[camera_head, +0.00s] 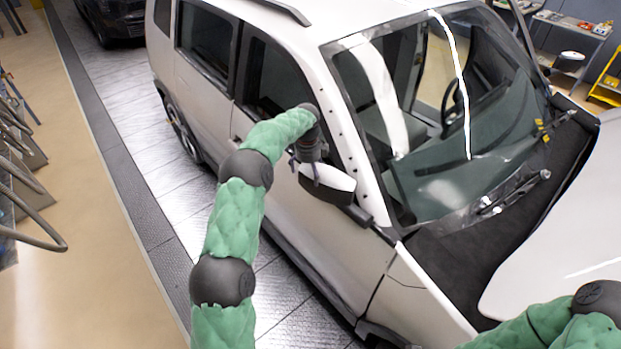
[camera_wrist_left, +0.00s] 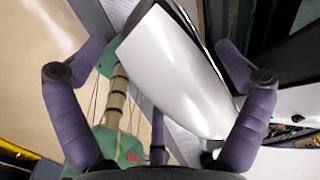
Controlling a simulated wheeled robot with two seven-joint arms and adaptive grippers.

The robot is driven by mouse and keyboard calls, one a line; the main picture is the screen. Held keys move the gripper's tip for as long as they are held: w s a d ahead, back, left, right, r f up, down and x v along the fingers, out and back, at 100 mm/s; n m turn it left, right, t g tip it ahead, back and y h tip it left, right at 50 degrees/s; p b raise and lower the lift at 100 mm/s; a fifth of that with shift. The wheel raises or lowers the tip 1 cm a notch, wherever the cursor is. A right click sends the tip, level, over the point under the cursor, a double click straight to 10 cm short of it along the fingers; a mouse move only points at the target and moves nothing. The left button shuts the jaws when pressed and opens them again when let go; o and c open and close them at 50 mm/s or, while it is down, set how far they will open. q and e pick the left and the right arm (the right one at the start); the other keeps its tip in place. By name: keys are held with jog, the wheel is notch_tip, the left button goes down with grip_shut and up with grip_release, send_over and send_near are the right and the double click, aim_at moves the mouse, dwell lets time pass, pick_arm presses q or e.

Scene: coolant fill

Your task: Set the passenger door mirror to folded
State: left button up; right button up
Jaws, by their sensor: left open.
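The passenger door mirror (camera_head: 328,178) has a white cap and a dark lower housing. It stands out from the near side of the white car, by the base of the windscreen pillar. In the left wrist view its white cap (camera_wrist_left: 172,75) lies between my fingers. My left gripper (camera_head: 308,158) is at the mirror's upper edge, pointing down. In the left wrist view my left gripper (camera_wrist_left: 165,60) is open, with one purple finger on each side of the cap. I cannot tell whether either finger touches it. My right arm enters at the bottom right of the head view; its gripper is out of view.
The white car (camera_head: 315,235) fills the middle, with its door and side window close to my left arm. The steering wheel (camera_head: 452,100) is on the far side. A metal floor strip (camera_head: 130,110) runs beside the car. A rack (camera_head: 22,165) stands at the left edge.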

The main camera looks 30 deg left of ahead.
pick_arm(q)
jog(key=r, duration=0.7)
jog(key=shift+s+r, duration=0.25)
jog(key=shift+s+f, duration=0.1)
jog(key=shift+f, duration=0.05)
